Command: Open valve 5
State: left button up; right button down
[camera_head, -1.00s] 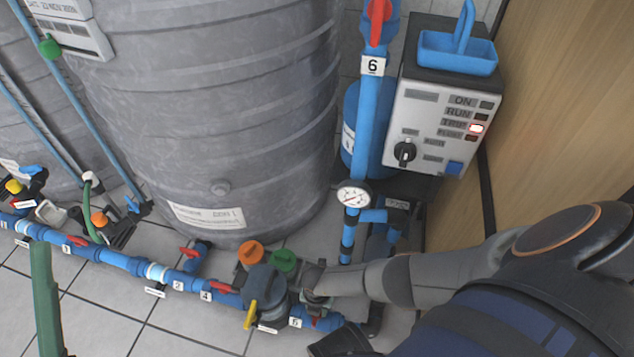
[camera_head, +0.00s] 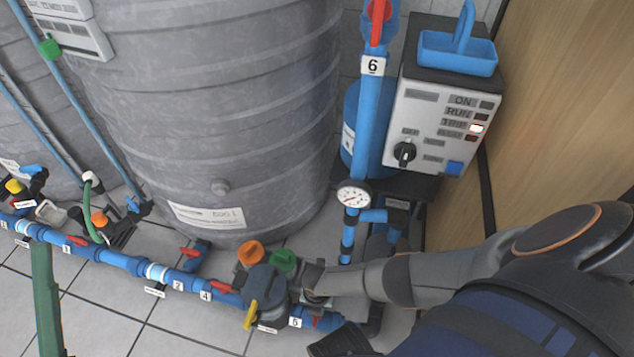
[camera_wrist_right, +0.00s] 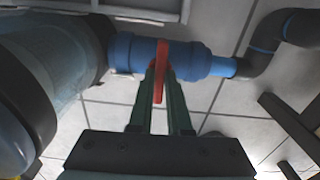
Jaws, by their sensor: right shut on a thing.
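Valve 5 is on the blue pipe at the bottom of the head view, by the label marked 5 (camera_head: 295,322). Its red handle (camera_wrist_right: 160,75) shows in the right wrist view, lying across the blue pipe (camera_wrist_right: 205,62). My right gripper (camera_wrist_right: 161,82) has its two green fingers either side of this handle and is shut on it. In the head view my right arm comes in from the right and hides most of the valve and the fingers.
A grey filter housing with a yellow lever (camera_head: 250,316) and orange (camera_head: 250,254) and green knobs (camera_head: 284,261) stands left of the gripper. A gauge (camera_head: 353,196), control box (camera_head: 440,125) and large grey tank (camera_head: 215,110) stand behind. Bare tiles (camera_head: 120,325) lie in front.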

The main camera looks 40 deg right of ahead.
jog(key=n, duration=0.4)
jog(key=shift+d+n, duration=0.1)
jog(key=shift+n, duration=0.2)
jog(key=n, duration=0.9)
jog(key=shift+w, duration=0.1)
jog(key=shift+n+b, duration=0.45)
jog(key=shift+n, duration=1.45)
jog(key=c, duration=0.9)
grip_release()
jog(key=shift+o, duration=0.2)
